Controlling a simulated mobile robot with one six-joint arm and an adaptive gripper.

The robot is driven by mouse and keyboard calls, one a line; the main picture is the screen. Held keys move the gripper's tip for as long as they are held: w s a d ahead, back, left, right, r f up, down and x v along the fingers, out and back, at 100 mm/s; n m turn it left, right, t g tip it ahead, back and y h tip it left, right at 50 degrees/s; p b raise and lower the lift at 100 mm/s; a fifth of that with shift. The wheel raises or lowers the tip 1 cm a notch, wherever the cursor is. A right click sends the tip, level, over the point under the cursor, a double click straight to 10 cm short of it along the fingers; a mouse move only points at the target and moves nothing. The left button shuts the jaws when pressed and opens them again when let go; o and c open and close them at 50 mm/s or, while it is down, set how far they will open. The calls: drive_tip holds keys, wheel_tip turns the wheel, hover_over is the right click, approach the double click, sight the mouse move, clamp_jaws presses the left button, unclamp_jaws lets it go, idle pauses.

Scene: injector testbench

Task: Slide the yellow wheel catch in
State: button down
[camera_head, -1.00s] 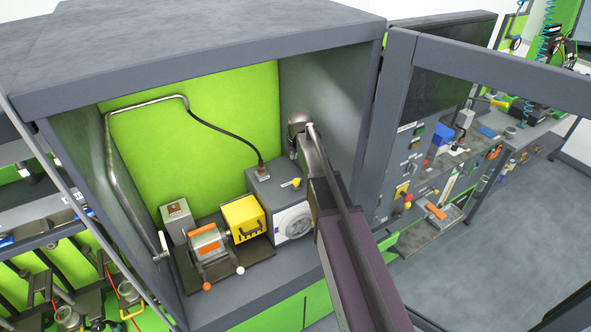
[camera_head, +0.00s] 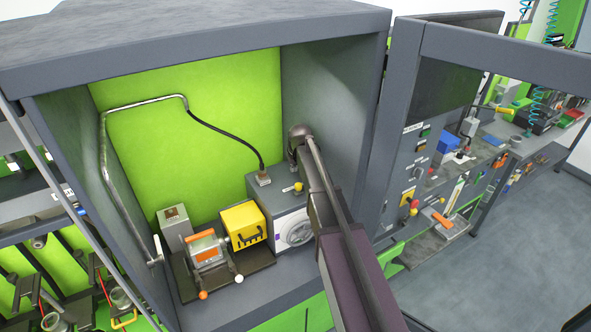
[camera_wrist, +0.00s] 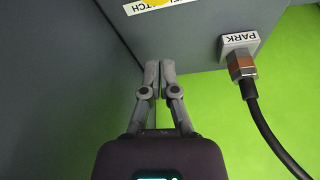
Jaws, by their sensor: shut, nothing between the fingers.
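The yellow wheel catch (camera_head: 298,186) is a small yellow knob on top of the grey box (camera_head: 262,205) that carries a pale round wheel (camera_head: 296,232) on its front. In the wrist view only a sliver of yellow (camera_wrist: 156,2) shows at the top edge, beside a label ending in "TCH". My gripper (camera_wrist: 157,68) is shut and empty. Its fingertips are in front of the grey box's edge in the wrist view, below the label and apart from the yellow part. In the head view my arm hides the fingers.
A PARK socket with a black cable (camera_wrist: 245,75) is right of my fingers in the wrist view. A yellow block (camera_head: 244,222) and an orange-topped unit (camera_head: 207,252) stand left of the grey box. The cabinet's right wall (camera_head: 335,100) is close to my arm.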

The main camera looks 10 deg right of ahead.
sight(301, 186)
drive_tip(key=shift+b+x, duration=1.5)
drive_tip(key=shift+x, duration=0.4)
drive_tip(key=shift+s+d+r, duration=0.1)
drive_tip(key=shift+s+d, duration=0.1)
drive_tip(key=shift+s, duration=1.75)
drive_tip(key=shift+s+d, duration=0.3)
drive_tip(key=shift+s, duration=0.55)
drive_tip(key=shift+s+d, duration=0.25)
drive_tip(key=shift+s, duration=0.6)
drive_tip(key=shift+w, duration=0.1)
